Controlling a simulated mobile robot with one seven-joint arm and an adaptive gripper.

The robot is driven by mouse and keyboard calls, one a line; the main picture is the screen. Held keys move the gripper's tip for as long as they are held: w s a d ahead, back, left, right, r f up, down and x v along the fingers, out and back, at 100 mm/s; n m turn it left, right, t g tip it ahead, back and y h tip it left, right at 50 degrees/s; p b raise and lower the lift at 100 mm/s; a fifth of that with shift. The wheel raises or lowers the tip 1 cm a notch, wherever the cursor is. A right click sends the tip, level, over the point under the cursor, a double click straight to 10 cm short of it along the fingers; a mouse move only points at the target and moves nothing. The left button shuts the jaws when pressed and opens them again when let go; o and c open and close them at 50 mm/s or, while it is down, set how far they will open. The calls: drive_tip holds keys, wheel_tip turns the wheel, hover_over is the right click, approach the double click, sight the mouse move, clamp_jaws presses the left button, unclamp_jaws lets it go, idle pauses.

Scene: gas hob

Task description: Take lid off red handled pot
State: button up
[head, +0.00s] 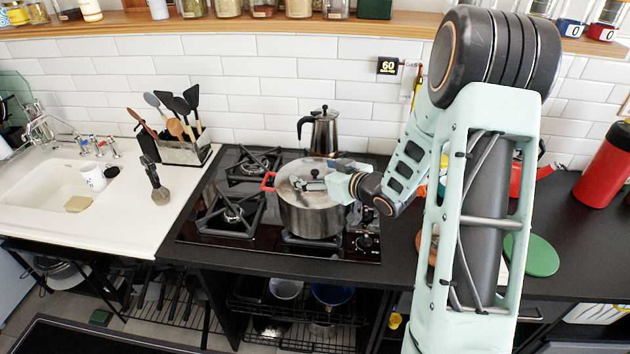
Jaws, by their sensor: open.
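A steel pot (308,217) with a red handle (268,181) on its left side stands on the front right burner of the black gas hob. Its steel lid (290,177) sits on top. My gripper (313,184) is open at the lid, by the dark knob near its middle, reaching in from the right. Whether the fingers are around the knob or only beside it is too small to tell. My wrist hides the right part of the lid and the pot's right side.
A moka pot (321,131) stands behind the pot near the tiled wall. The left burners (232,214) are empty. A utensil holder (184,150) and sink (50,190) are to the left. A green round board (541,256) and red canister (606,168) are at the right.

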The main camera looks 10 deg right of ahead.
drive_tip(key=shift+s+d+f, duration=0.1)
drive_tip(key=shift+f, duration=0.05)
clamp_jaws()
idle(0.6)
